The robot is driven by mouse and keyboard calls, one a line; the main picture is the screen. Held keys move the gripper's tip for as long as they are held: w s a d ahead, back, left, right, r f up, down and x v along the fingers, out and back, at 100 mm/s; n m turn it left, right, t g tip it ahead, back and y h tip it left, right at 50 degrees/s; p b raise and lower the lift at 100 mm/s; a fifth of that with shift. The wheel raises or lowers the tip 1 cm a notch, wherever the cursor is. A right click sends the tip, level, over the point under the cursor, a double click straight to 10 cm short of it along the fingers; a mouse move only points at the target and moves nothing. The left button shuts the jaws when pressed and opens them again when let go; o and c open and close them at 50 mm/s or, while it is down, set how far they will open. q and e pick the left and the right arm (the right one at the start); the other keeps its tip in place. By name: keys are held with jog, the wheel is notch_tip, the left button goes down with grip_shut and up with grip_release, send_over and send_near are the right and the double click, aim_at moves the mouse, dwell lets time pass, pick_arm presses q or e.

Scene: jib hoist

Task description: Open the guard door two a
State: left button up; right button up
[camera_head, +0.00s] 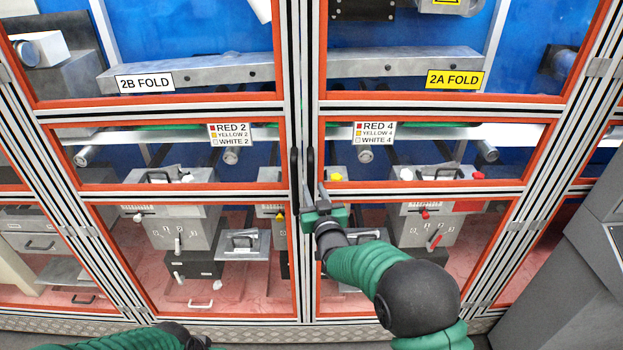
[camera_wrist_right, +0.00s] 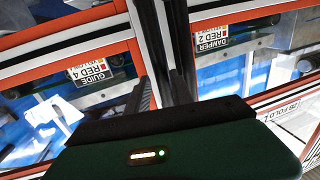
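Guard door 2A (camera_head: 450,190) is the right-hand framed clear door, with a yellow "2A FOLD" label (camera_head: 455,79). It looks shut in the head view. Its black upright handle (camera_head: 310,165) is at the door's left edge, beside the matching handle (camera_head: 294,168) of the left door. My right gripper (camera_head: 313,193) is just below and at the 2A handle, with its fingers apart. In the right wrist view, a ridged finger (camera_wrist_right: 145,95) shows near a dark upright bar (camera_wrist_right: 180,50). I cannot tell whether they touch.
Left door 2B (camera_head: 165,190) stands alongside, also looking shut. Aluminium posts and orange frames surround both doors. Behind the panels are grey boxes with knobs and levers (camera_head: 425,225). A grey cabinet (camera_head: 595,240) stands at the right, in front of the guard.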

aim_at(311, 186)
jog(key=w, duration=0.1)
jog(key=w+a, duration=0.1)
jog(key=w, duration=0.1)
jog(key=shift+a+r, duration=0.2)
jog(key=shift+r, duration=0.1)
jog(key=shift+d, duration=0.1)
jog(key=shift+d+f, duration=0.1)
jog(key=shift+w, duration=0.1)
jog(key=shift+c, duration=0.7)
jog(key=shift+d, duration=0.1)
grip_shut()
